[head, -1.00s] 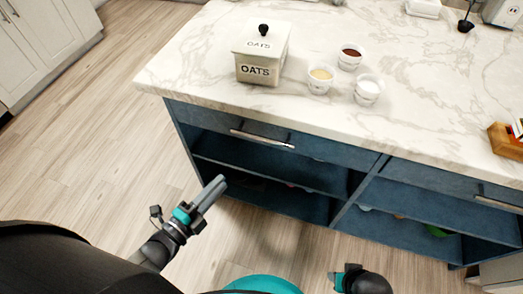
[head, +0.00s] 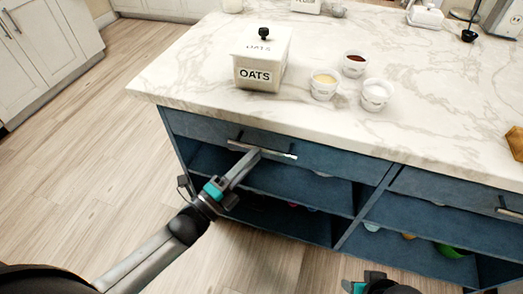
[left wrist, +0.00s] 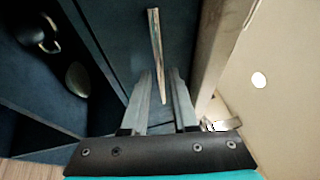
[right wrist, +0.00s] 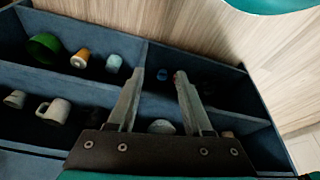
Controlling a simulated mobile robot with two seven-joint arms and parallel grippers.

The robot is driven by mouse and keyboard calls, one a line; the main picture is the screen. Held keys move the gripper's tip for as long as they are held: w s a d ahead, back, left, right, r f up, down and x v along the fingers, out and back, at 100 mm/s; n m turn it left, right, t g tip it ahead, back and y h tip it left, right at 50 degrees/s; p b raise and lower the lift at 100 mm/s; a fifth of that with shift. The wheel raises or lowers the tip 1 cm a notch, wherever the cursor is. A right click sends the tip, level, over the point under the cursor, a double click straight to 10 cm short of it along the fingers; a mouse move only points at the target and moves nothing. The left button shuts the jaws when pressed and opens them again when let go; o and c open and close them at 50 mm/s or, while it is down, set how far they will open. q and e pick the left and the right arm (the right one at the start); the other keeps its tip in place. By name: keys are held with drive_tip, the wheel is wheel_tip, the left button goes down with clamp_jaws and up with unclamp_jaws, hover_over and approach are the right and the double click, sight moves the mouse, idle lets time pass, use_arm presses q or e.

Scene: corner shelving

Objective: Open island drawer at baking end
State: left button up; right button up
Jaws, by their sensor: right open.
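The blue island drawer (head: 200,127) under the oats end of the counter is shut. Its metal bar handle (head: 280,153) runs across the front. My left gripper (head: 250,157) is at this handle, reaching up from below left. In the left wrist view the handle (left wrist: 156,45) lies between the two separated fingers (left wrist: 160,73), with a gap on each side; contact cannot be told. My right gripper is low in the head view, mostly cut off; in the right wrist view its fingers (right wrist: 160,73) are apart and empty, over the open shelves.
The white marble counter (head: 200,75) overhangs the drawer and holds an oats canister (head: 262,60) and three small bowls (head: 353,65). Open shelves (head: 290,185) with several cups and bowls lie below. A second drawer handle (head: 508,213) is at right. Floor at left is clear.

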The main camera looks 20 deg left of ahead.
sight(262, 149)
use_arm(q)
drive_tip(key=shift+b+x, duration=0.4)
drive_tip(key=shift+x, duration=1.6)
use_arm(e)
drive_tip(key=shift+w+r, duration=0.15)
drive_tip(key=shift+r, duration=1.05)
use_arm(q)
clamp_jaws()
drive_tip(key=shift+f, duration=0.1)
